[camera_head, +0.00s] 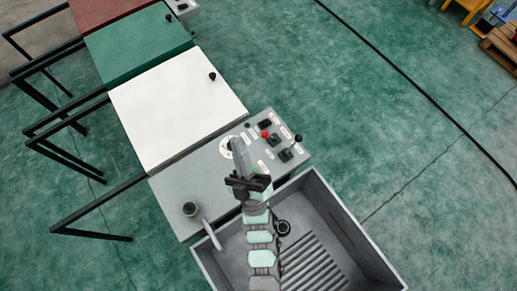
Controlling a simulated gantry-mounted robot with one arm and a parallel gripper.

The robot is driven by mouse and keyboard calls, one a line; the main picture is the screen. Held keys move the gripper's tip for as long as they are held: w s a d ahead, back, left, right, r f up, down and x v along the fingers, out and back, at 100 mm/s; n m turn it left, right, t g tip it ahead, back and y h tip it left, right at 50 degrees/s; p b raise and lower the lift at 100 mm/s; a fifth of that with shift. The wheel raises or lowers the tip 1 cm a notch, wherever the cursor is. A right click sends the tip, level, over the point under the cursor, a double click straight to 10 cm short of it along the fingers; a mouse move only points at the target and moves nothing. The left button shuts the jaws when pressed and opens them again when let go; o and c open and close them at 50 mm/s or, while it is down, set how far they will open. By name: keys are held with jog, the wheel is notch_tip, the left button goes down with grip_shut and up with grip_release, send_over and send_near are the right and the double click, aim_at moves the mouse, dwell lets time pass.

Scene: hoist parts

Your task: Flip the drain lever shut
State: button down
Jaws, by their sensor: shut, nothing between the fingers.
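A grey control panel (180,184) lies at the head of a grey basin (350,228). On its right part are a red knob (265,134) and small black levers, one with a black ball end (298,138). Small white labels sit beside them, too small to read, so I cannot tell which is the drain lever. A round white dial (228,147) is left of them, beside a pale grey upright piece (241,155). My gripper (248,184) is shut and empty over the panel's lower edge, left of and below the levers. My arm hides part of the panel and basin.
The basin has a round drain (283,228) and a ribbed floor. A dark round fitting (190,209) and a grey pipe (211,234) are at the panel's lower left. White (175,105) and green (135,45) covers lie beyond. Open green floor is at right.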

jog(key=w+d+f+n+g+h+b, duration=0.1)
jog(key=f+n+g+b, duration=0.1)
jog(key=f+b, duration=0.5)
jog(key=w+f+n+g+h+b, duration=0.2)
jog(key=f+n+b, duration=0.2)
jog(key=f, duration=1.4)
jog(key=w+d+f+n+g+h+b, duration=0.1)
jog(key=w+f+n+g+b, duration=0.1)
jog(key=f+b, duration=0.7)
jog(key=shift+w+d+f+n+g+h+b, duration=0.15)
jog(key=shift+f+n, duration=0.2)
jog(key=shift+f, duration=0.3)
jog(key=shift+d+f+n+g+h+b, duration=0.1)
jog(key=shift+f+n+g, duration=0.1)
jog(key=shift+f+n, duration=0.3)
jog(key=shift+w+d+f+n+g+h+b, duration=0.15)
jog(key=shift+f+n, duration=0.1)
jog(key=shift+f, duration=0.85)
jog(key=shift+r, duration=0.1)
jog(key=x, duration=0.9)
jog(key=shift+w, duration=0.2)
jog(key=d, duration=0.1)
jog(key=w+d, duration=0.1)
jog(key=shift+w+d+r, duration=0.3)
jog(key=shift+r, duration=0.05)
jog(key=shift+w+d+r, duration=0.15)
jog(key=shift+d, duration=0.3)
